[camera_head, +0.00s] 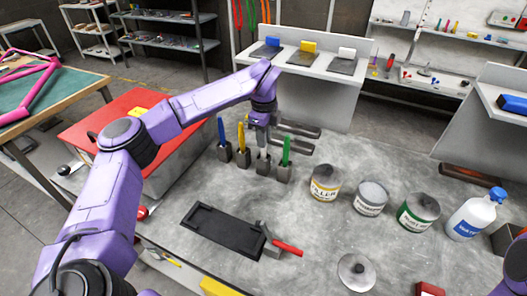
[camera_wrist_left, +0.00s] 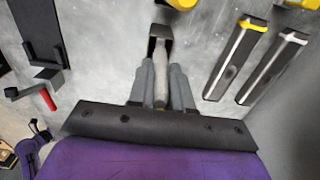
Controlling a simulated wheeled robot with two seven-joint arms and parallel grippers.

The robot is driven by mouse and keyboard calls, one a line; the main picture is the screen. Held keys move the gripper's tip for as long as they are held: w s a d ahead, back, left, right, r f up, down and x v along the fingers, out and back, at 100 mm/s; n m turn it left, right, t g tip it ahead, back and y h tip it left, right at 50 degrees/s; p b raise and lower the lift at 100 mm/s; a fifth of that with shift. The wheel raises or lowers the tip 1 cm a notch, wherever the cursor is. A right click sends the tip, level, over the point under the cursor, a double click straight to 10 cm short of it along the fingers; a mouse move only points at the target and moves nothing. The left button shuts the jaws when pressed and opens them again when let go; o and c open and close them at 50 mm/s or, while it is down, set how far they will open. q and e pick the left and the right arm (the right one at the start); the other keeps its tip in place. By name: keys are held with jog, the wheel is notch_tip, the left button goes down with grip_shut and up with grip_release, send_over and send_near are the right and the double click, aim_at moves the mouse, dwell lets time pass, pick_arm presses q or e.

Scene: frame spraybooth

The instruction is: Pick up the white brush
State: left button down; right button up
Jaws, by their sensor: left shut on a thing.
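The white brush (camera_head: 262,154) stands upright at a dark square holder (camera_head: 262,168), between the yellow brush (camera_head: 241,138) and the green brush (camera_head: 286,148). My left gripper (camera_head: 262,128) is above it and shut on its upper part. In the left wrist view, the pale brush handle (camera_wrist_left: 160,88) lies between the two grey fingers of the gripper (camera_wrist_left: 161,92), with the dark holder (camera_wrist_left: 160,32) beyond. I cannot tell whether the brush's lower end is inside the holder or just clear of it. My right gripper is out of view.
The blue brush (camera_head: 221,132) stands in another holder to the left. Several cans, such as the filler can (camera_head: 325,183), stand to the right. A black tray (camera_head: 222,232) and a red-handled tool (camera_head: 285,247) lie in front. The grey table between them is clear.

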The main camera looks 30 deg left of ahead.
pick_arm(q)
notch_tip(320, 180, up, 8)
jog(key=shift+r+b, duration=0.2)
jog(key=shift+b, duration=1.05)
jog(key=shift+r, duration=0.8)
jog(key=shift+f, duration=0.1)
dwell(0.9)
